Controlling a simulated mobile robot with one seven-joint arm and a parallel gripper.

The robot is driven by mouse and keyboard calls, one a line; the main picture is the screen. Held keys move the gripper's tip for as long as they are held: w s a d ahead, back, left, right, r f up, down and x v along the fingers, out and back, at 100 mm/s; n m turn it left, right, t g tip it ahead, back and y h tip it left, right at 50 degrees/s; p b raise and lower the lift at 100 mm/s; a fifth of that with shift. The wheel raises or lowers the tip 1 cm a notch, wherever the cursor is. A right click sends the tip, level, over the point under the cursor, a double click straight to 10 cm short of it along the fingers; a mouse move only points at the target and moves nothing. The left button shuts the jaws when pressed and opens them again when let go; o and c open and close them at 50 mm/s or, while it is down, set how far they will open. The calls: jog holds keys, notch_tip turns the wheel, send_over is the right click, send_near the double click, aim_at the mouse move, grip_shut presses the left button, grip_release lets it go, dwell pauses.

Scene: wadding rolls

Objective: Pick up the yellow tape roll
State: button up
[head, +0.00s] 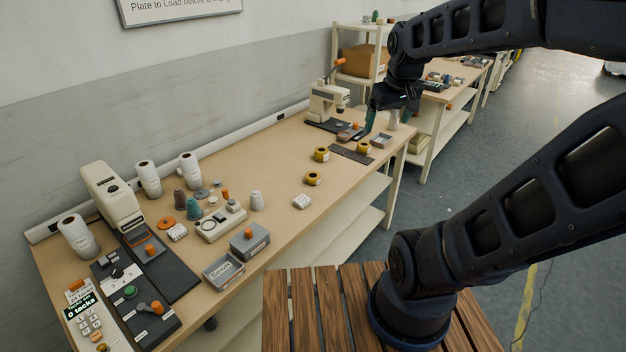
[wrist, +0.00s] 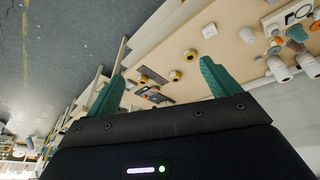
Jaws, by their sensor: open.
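Several yellow tape rolls lie on the wooden workbench (head: 275,160). One yellow tape roll (head: 312,178) is nearest the middle of the bench, a second yellow roll (head: 321,154) lies behind it, and a third yellow roll (head: 363,147) sits by a dark strip. The rolls also show small in the wrist view, one yellow roll (wrist: 190,55) apart from the others. My gripper (head: 387,122) hangs above the bench's far right end, beyond the rolls. In the wrist view its teal fingers (wrist: 162,68) are spread with nothing between them.
Spools, grey bins (head: 223,270) and a second machine (head: 112,198) crowd the near left. A white block (head: 301,202) lies near the front edge. Bare bench surrounds the nearest roll.

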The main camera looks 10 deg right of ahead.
jog(key=w+a+f+n+g, duration=0.1)
jog(key=w+n, duration=0.1)
jog(key=w, duration=0.3)
jog(key=w+a+f+n, duration=0.2)
jog(key=w, duration=0.3)
jog(key=n+g, duration=0.3)
jog(key=n, duration=0.8)
send_over(313, 175)
notch_tip(313, 175, down, 24)
jog(key=f, duration=0.1)
notch_tip(313, 175, down, 5)
jog(key=shift+w+f, duration=0.1)
jog(key=shift+f, duration=2.65)
jog(key=shift+c, duration=0.2)
jog(key=c, duration=1)
